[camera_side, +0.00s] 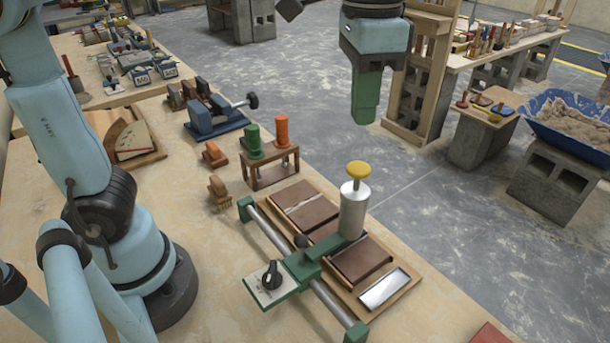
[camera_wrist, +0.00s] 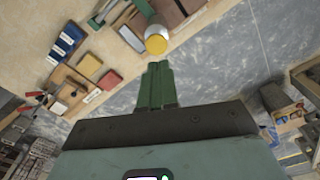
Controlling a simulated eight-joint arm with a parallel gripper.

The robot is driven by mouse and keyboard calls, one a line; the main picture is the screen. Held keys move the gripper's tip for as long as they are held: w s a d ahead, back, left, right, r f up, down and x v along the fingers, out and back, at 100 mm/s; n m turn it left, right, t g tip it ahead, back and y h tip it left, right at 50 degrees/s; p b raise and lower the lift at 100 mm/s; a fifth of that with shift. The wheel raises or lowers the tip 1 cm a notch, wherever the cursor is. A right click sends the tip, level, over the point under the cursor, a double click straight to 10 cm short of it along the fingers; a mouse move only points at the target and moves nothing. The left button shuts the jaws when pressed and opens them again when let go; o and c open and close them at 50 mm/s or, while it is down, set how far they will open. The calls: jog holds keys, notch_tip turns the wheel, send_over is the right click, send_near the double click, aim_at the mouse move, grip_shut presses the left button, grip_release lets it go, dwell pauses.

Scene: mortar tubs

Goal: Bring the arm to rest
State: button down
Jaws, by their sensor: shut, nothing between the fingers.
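My gripper (camera_side: 366,95) hangs in the upper middle of the side view, its green fingers pointing down and shut with nothing between them. It is above and behind the bench's far edge, apart from everything. In the wrist view my gripper (camera_wrist: 157,72) shows its green fingers together. Beyond their tips is the yellow knob (camera_wrist: 156,44) of a silver cylinder, which also stands upright in the side view (camera_side: 353,208) on a green rail fixture (camera_side: 300,262).
The wooden bench (camera_side: 215,240) carries brown tiles (camera_side: 305,208), a small rack (camera_side: 270,165) with green and orange pegs, and a blue vise-like tool (camera_side: 213,118). A wooden frame (camera_side: 425,75) stands right of my gripper. A blue tub (camera_side: 575,125) of mortar sits on blocks farther right.

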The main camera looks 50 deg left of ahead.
jog(key=s+a+f+n+t, duration=0.3)
jog(key=a+f+n+t, duration=0.2)
jog(key=a+f, duration=0.7)
jog(key=shift+a+f+n+t, duration=0.35)
jog(key=shift+f+n+t, duration=0.05)
jog(key=shift+f+t, duration=0.5)
